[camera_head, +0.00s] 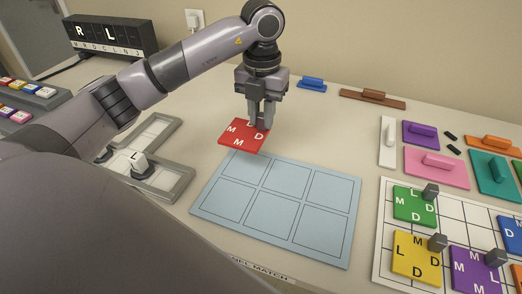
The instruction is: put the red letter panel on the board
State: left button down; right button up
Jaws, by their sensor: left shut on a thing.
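The red letter panel (238,138) carries white letters M, D and M, and part of another letter by my fingers. My left gripper (262,122) is shut on it near its back right edge and holds it by the back left corner of a light blue board (275,200). The board has several empty outlined squares. I cannot tell whether the panel touches the table. A white gridded board (378,262) at the right bears green (410,208), yellow (408,262) and purple (468,272) letter panels with grey knobs. My right gripper is not in view.
Coloured handled plates, such as a pink one (425,172), lie at the back right. A black letter display (110,38) stands at the back left.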

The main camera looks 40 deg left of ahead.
pick_arm(q)
notch_tip(320, 180, down, 10)
jog(key=shift+r, duration=0.1)
jog(key=c, duration=0.9)
grip_release()
jog(key=shift+r, duration=0.1)
notch_tip(320, 180, up, 12)
jog(key=shift+f, duration=0.1)
